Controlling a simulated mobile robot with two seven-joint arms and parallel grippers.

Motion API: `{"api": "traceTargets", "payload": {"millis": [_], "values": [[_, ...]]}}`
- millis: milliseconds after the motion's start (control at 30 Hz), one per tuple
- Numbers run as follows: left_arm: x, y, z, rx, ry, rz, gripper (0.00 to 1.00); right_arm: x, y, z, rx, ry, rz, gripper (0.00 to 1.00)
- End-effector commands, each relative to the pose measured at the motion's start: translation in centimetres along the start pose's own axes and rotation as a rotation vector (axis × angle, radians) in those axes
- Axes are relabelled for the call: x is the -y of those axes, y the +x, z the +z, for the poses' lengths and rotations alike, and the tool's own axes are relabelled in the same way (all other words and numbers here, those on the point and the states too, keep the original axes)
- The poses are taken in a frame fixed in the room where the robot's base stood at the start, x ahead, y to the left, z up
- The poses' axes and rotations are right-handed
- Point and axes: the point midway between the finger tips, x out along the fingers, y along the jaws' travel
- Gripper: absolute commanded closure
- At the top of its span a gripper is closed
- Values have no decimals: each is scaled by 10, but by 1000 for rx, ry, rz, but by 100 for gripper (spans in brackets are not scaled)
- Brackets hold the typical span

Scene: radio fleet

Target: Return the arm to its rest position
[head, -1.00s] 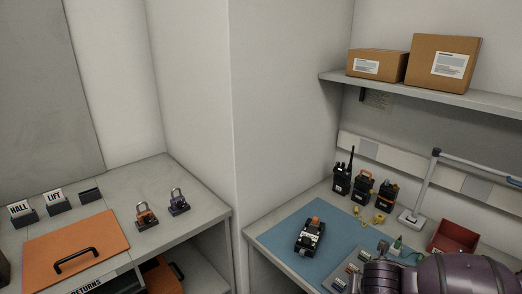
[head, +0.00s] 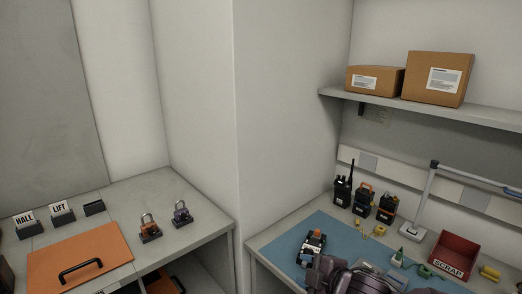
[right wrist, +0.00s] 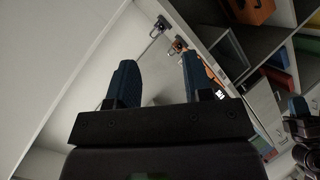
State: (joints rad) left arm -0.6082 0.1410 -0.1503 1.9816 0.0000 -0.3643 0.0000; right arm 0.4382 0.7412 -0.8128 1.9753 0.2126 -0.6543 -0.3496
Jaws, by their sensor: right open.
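My right arm shows at the bottom of the head view, its dark end (head: 338,276) low in front of the blue mat. In the right wrist view its gripper (right wrist: 158,62) has two blue fingers spread apart with nothing between them. A black and orange radio (head: 312,246) lies on the blue mat (head: 290,238), its lower part close to or behind my arm in the picture. Several more radios (head: 363,199) stand upright at the back of the bench.
A red SCRAP bin (head: 455,253) and a lamp (head: 418,222) stand on the right bench. Two cardboard boxes (head: 438,78) sit on the shelf above. The left counter holds an orange lid (head: 100,240), two padlocks (head: 182,215) and label holders (head: 62,213). A wall corner separates the counters.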

Motion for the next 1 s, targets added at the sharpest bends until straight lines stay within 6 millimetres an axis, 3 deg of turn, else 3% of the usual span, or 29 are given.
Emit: {"api": "traceTargets", "payload": {"millis": [100,233,467,667,800,1000], "values": [[0,-2,3,6,0,-1,100,6,-5,-3,-61,238,83,54],[0,-1,3,6,0,-1,100,12,-15,8,-91,452,168,54],[0,0,0,1,1,0,100,42,-43,53,-59,752,305,54],[0,0,0,-1,2,0,100,92,-80,104,63,926,400,54],[0,1,-1,-2,2,0,100,142,-113,137,190,1035,439,54],[0,1,-1,-2,2,0,100,212,-157,160,341,1161,451,54]]}}
